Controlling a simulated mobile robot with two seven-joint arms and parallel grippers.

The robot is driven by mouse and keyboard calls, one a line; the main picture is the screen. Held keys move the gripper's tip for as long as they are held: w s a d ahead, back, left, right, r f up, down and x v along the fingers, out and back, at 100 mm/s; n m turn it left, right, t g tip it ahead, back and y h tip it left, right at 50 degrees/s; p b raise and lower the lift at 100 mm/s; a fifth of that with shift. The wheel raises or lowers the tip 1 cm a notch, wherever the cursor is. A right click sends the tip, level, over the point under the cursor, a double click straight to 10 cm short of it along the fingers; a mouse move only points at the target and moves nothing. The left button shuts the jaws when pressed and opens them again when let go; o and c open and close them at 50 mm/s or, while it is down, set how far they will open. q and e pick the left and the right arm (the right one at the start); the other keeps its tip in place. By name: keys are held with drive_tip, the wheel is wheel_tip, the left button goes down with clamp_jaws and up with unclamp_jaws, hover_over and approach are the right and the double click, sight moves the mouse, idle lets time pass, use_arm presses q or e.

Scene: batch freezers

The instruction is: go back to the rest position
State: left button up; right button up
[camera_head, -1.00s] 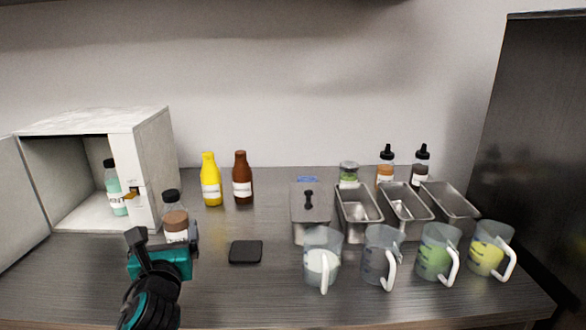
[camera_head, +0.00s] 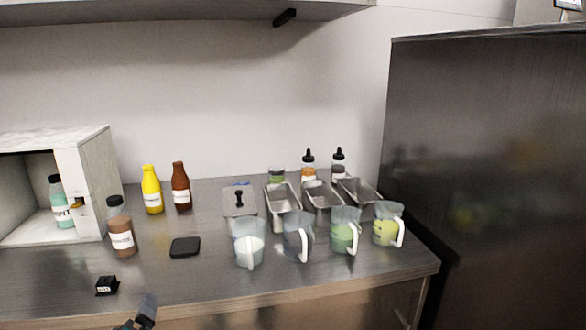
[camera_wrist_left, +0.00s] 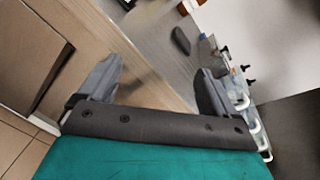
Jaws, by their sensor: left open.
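My left gripper (camera_head: 142,314) shows only in part at the bottom edge of the head view, low near the counter's front edge. In the left wrist view the gripper (camera_wrist_left: 160,76) is open, with its two grey fingers wide apart and nothing between them. The wooden counter front shows behind the fingers. My right gripper is not in view.
A small black block (camera_head: 107,286) lies near the gripper. A brown-filled bottle (camera_head: 121,238) stands by the white cabinet (camera_head: 92,180). A black pad (camera_head: 185,247) lies mid-counter; several jugs (camera_head: 249,243) stand right. A dark tall unit (camera_head: 490,170) bounds the right.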

use_arm(q)
drive_tip(key=s+d+f+n+g+h, duration=0.2)
drive_tip(key=s+d+f+n, duration=0.3)
drive_tip(key=s+f+n, duration=0.3)
drive_tip(key=s+d+f+n+g+h, duration=0.2)
drive_tip(key=s+d+f+n+h, duration=0.2)
drive_tip(key=n, duration=0.9)
drive_tip(key=s+d+f, duration=0.2)
drive_tip(key=s+f, duration=0.2)
drive_tip(key=f, duration=0.1)
drive_tip(key=shift+s, duration=0.35)
drive_tip(key=shift+s+d+f+n+h, duration=0.3)
drive_tip(key=shift+s+n, duration=0.1)
drive_tip(key=shift+n, duration=0.2)
